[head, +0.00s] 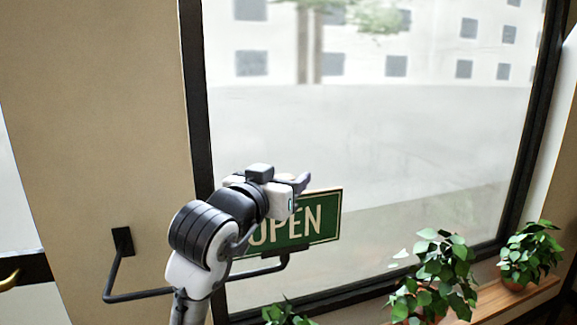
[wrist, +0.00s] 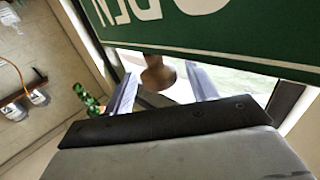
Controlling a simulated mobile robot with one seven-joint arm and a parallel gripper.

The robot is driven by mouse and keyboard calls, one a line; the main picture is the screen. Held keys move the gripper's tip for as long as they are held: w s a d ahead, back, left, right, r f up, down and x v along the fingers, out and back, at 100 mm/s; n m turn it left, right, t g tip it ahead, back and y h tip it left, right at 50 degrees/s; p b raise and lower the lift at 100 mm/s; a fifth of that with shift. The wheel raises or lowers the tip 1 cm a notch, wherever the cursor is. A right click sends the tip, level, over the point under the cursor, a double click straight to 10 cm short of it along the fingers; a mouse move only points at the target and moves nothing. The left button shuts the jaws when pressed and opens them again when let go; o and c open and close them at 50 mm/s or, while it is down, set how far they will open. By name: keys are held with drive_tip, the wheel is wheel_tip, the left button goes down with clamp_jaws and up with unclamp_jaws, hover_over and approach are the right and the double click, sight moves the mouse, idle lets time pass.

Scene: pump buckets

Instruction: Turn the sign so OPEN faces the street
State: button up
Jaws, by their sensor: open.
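The green sign (head: 325,215) with a white border shows OPEN towards me, on the room side of the window. It sits on a black bracket (head: 150,294) reaching out from the wall. In the wrist view the sign (wrist: 225,35) fills the top, its letters upside down. A brown knob (wrist: 157,76) stands at the sign's edge there, between my two spread fingers; contact cannot be told. My gripper (head: 300,187) is open at the sign's upper edge in the head view and hides the sign's upper left part. The knob is hidden in the head view. The sign's other face is out of sight.
The large window (head: 400,130) with a dark frame is behind the sign. Potted plants (head: 438,270) (head: 530,253) stand on a wooden sill (head: 490,301) at the right. Another plant (head: 285,315) shows low, below the bracket. The space above the sign is clear.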

drive_tip(key=shift+x, duration=1.2)
clamp_jaws()
